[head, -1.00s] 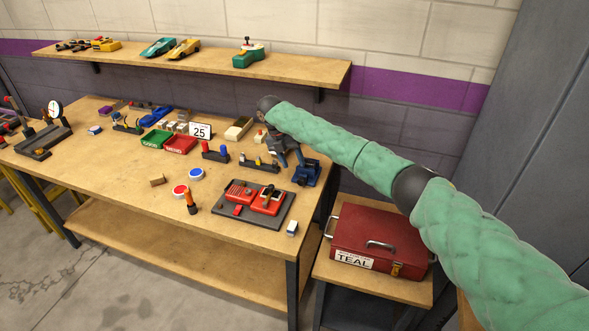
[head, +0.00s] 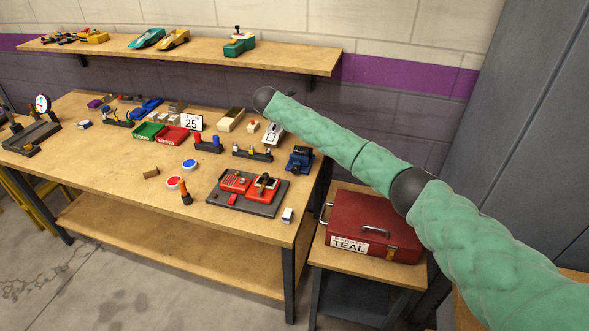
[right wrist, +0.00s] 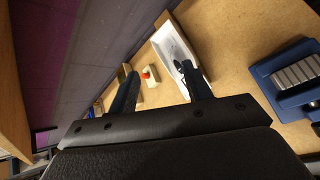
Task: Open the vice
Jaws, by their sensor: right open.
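The small blue vice (head: 300,158) stands at the right end of the workbench. It also shows at the right edge of the right wrist view (right wrist: 291,78), partly cut off, with grey ridged jaws; I cannot tell how wide their gap is. My right gripper (right wrist: 158,84) is open and empty, its two dark fingers apart over the back of the bench. The vice lies clear of it, off to the right in that view. In the head view the right gripper is hidden behind my green-sleeved arm. My left gripper is not in view.
A white tray (right wrist: 173,52) and a small box with a red button (right wrist: 151,74) lie beyond my fingers. A black tool rack (head: 252,153) and a grey board with red parts (head: 246,210) sit near the vice. A red toolbox (head: 372,226) stands right of the bench.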

